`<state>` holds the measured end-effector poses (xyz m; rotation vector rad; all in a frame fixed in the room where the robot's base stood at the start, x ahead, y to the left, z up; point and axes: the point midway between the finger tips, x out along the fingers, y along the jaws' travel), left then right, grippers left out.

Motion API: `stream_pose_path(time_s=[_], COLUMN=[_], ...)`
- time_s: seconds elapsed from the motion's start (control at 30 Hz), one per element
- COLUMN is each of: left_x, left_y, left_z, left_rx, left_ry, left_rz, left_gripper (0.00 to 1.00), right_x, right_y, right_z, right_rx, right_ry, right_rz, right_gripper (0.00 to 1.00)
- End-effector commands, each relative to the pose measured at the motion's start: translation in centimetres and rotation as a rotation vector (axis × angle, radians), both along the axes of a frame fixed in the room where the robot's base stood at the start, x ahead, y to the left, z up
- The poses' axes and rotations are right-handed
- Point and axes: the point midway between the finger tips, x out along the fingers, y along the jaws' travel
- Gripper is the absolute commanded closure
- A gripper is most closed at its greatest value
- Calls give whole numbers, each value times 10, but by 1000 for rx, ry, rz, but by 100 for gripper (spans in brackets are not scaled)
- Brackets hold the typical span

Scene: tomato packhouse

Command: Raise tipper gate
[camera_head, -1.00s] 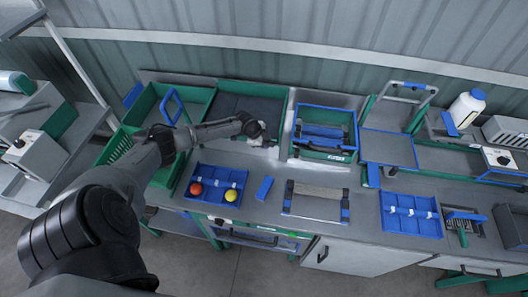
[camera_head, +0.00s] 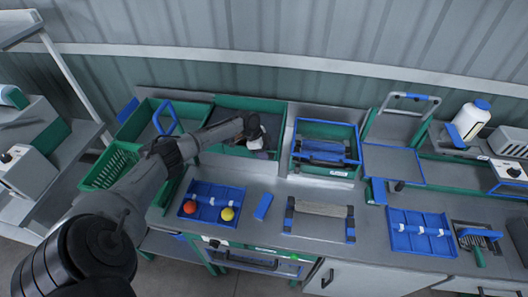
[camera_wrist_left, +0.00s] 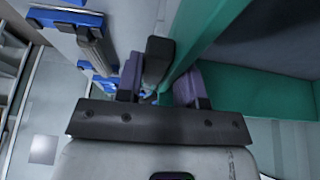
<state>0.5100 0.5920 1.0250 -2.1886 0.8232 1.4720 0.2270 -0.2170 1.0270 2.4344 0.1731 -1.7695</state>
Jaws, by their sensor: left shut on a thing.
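The tipper is a green-walled bin with a dark bed (camera_head: 232,112) at the back of the bench, left of centre. My left gripper (camera_head: 258,145) is at its front right part and partly hides the gate there. In the left wrist view, the gripper's two purple-grey fingers (camera_wrist_left: 158,85) are shut on a dark upright handle (camera_wrist_left: 158,58). A green panel (camera_wrist_left: 212,35), seemingly the gate, runs right beside this handle; how they join is hidden. My right gripper is not in view.
A blue divided tray (camera_head: 212,216) with a red and a yellow ball stands in front of the tipper. A green crate with blue rim (camera_head: 300,165) stands to its right. A green basket (camera_head: 108,170) is at left. A small blue block (camera_head: 263,206) lies on the bench.

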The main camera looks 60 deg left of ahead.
Motion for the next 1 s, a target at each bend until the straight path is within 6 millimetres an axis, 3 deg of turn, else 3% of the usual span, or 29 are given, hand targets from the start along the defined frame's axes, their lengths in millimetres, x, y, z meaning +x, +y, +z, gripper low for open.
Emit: stream_pose_path(time_s=[0.13, 0.17, 0.3, 0.67, 1.0], left_x=[0, 0, 0, -3, -21], left_y=[-3, -3, -2, 2, 19], left_z=[1, 1, 0, 10, 67], left_rx=[-7, -7, -5, -1, 1], left_ry=[2, 2, 1, -1, 1], left_rz=[-2, -2, -2, -2, -2], left_gripper=[89, 62, 51, 51, 51], right_x=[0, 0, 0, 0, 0], right_y=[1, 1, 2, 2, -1], right_z=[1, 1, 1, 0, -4], right_rx=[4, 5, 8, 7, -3], right_ry=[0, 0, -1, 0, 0], right_rz=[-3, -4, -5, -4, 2], right_gripper=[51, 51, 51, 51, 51])
